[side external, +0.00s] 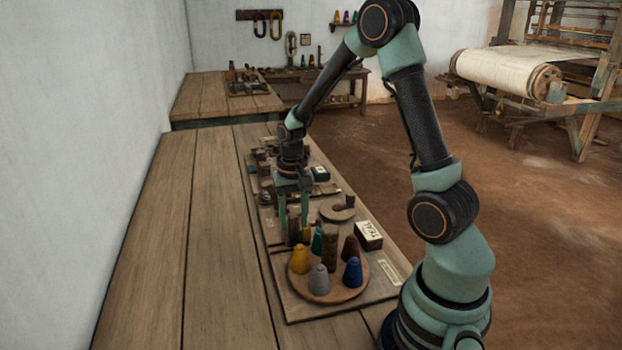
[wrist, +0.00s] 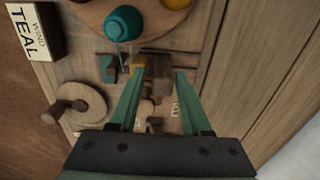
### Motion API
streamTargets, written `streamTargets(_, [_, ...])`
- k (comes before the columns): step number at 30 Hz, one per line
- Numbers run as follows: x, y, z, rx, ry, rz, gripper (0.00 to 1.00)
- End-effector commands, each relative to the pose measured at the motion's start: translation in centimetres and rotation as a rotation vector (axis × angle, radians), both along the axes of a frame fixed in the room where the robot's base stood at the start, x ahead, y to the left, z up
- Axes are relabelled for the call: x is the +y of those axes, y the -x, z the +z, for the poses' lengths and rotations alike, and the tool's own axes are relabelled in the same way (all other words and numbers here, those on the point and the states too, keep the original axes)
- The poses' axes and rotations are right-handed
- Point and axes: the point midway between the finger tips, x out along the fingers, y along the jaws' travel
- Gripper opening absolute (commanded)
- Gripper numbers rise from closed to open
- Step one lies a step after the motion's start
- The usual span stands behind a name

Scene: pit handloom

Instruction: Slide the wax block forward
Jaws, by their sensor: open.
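My gripper (side external: 294,222) points down over the work board, its two green fingers apart. In the wrist view its fingertips (wrist: 159,72) stand on either side of a brown block (wrist: 158,80). A small yellow piece (wrist: 138,60) shows beside the left fingertip. I cannot tell for sure which of these is the wax block. In the side view a brown block (side external: 293,233) shows low between the fingers. Whether the fingers touch it cannot be seen.
A round wooden tray (side external: 327,297) with several coloured cones stands near the fingers. A box labelled TEAL (side external: 369,236) and a wooden disc with a peg (wrist: 75,105) lie to one side. The bench (side external: 160,250) is bare at the left.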

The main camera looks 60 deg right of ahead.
Motion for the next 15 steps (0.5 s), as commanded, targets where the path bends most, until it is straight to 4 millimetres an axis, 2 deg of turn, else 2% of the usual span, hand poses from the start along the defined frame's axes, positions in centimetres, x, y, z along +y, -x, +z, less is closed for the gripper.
streamTargets(1, [-0.1,0.4,-0.8,0.009,-0.004,-0.003,0.62])
streamTargets(5, [-0.1,0.4,-0.5,0.008,-0.004,-0.002,0.62])
streamTargets(15, [0.0,0.2,2.4,0.004,-0.001,0.000,0.62])
